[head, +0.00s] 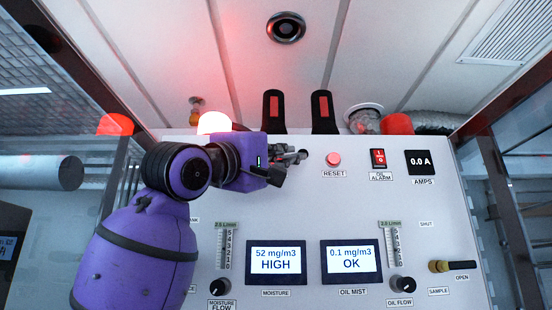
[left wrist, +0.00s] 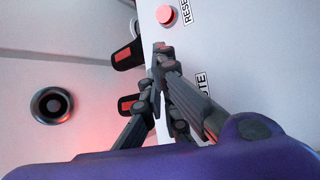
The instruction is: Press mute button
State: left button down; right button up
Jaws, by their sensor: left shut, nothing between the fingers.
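My left gripper (head: 301,156) reaches in from the left over the upper part of the white panel (head: 310,212). Its fingers are shut and empty, with the tips just left of the red reset button (head: 333,159). In the left wrist view the closed fingertips (left wrist: 160,48) are in front of the panel, below the reset button (left wrist: 166,15). Part of a label reading "UTE" (left wrist: 202,84) shows beside the fingers. The mute button itself is not visible; the fingers cover the area by its label. I cannot tell whether the fingertips touch the panel.
Right of the reset button are the red oil alarm switch (head: 378,158) and the amps display (head: 419,162). Two black-and-red handles (head: 272,112) (head: 323,112) stand above the panel. A moisture screen (head: 276,262) reads HIGH; an oil mist screen (head: 351,262) reads OK. A red lamp (head: 214,123) glows behind my arm.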

pick_arm(q)
jog(key=shift+w, duration=0.15)
dwell(0.4)
jog(key=shift+w, duration=0.3)
jog(key=shift+w, duration=0.5)
dwell(1.0)
jog(key=shift+s, duration=0.9)
jog(key=shift+s, duration=0.1)
jog(key=s, duration=0.4)
jog(key=shift+s, duration=0.4)
jog(key=shift+f, duration=0.1)
dwell(0.5)
